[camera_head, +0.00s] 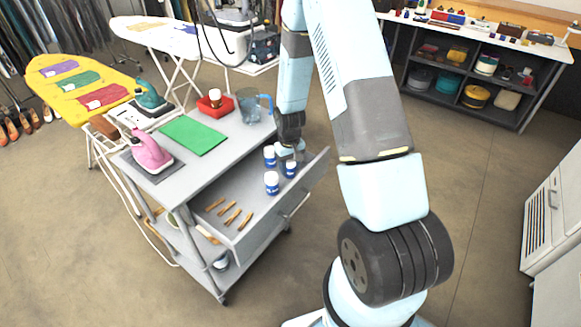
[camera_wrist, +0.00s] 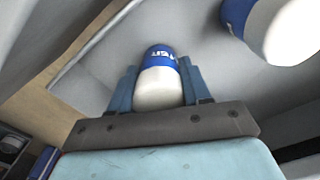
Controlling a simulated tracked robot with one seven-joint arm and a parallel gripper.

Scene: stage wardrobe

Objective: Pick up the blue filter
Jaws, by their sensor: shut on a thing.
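In the wrist view, my gripper (camera_wrist: 160,92) is shut on a blue filter (camera_wrist: 160,80), a small cylinder with a white end and a blue band with white lettering. Its two blue fingers are on either side of it. A second blue-and-white cylinder (camera_wrist: 270,28) is at the upper right, apart from the fingers. In the head view, my gripper (camera_head: 289,150) reaches into the back of the open grey drawer (camera_head: 262,213). Blue-and-white cylinders stand there (camera_head: 271,183), (camera_head: 290,169) and (camera_head: 270,156). I cannot tell which one is held from the head view.
Several wooden pegs (camera_head: 229,216) lie in the drawer's front. On the cart top are a pink iron (camera_head: 150,152), a green mat (camera_head: 194,135), a red box (camera_head: 215,108) and a blue jug (camera_head: 250,107). The drawer walls are close around my gripper. Floor at the right is clear.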

